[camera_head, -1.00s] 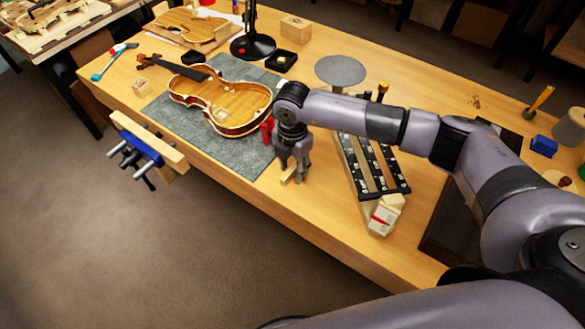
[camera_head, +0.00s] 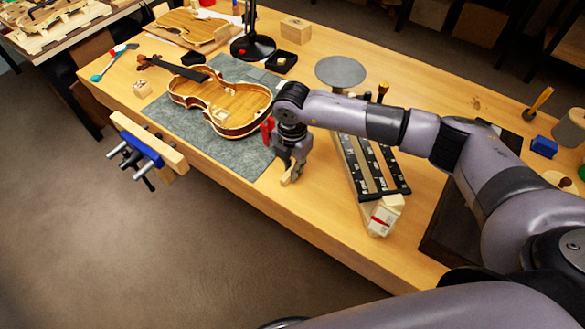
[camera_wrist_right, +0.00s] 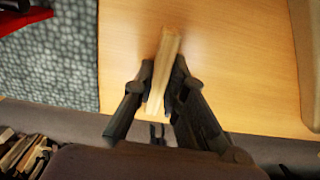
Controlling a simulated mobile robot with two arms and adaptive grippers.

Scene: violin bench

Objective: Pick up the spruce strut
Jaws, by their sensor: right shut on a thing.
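The spruce strut is a short pale wooden stick (camera_wrist_right: 164,62), seen in the right wrist view between the fingers of my right gripper (camera_wrist_right: 161,85). The fingers touch it from both sides, and the strut's far end sticks out beyond them. In the head view, my right gripper (camera_head: 290,174) points down near the table's front edge, right of the green mat. Only a small pale end of the strut (camera_head: 286,181) shows there below the fingers. I cannot tell whether the strut still touches the table. My left gripper is out of view.
An open violin body (camera_head: 225,100) lies on the green mat (camera_head: 190,138) to the left. A black-slotted rack (camera_head: 372,165) with a small pale block (camera_head: 385,214) stands to the right. A blue vise (camera_head: 140,148) sits at the front edge. A lamp base (camera_head: 253,46) stands behind.

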